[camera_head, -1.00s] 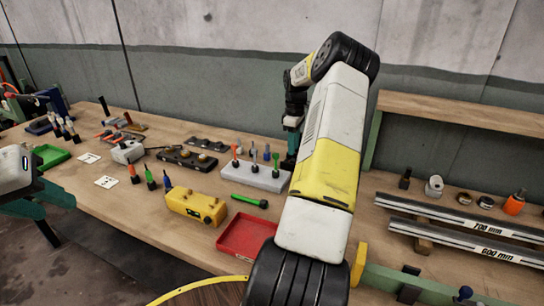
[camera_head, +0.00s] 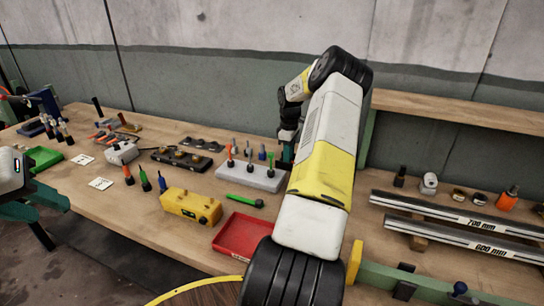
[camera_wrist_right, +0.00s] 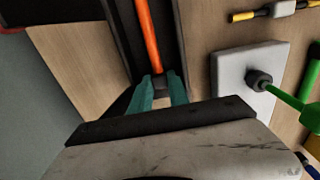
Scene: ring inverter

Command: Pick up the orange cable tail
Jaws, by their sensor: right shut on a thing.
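An orange cable tail (camera_wrist_right: 147,32) runs down from the top of the right wrist view, over a dark channel-like surface, to between my right gripper's teal fingers. My right gripper (camera_wrist_right: 159,88) is shut on its near end. In the head view, the right gripper (camera_head: 287,152) is mostly hidden behind my own arm at the back of the bench, and the cable cannot be made out there. My left gripper (camera_head: 42,203) is at the left edge, away from the cable; its finger opening is unclear.
The wooden bench (camera_head: 130,215) holds a yellow box (camera_head: 190,205), a red tray (camera_head: 243,238), a green-handled tool (camera_head: 244,200) and a pale block (camera_head: 250,178) with upright tools. In the wrist view, a pale block with a black knob (camera_wrist_right: 259,79) stands close right of the gripper.

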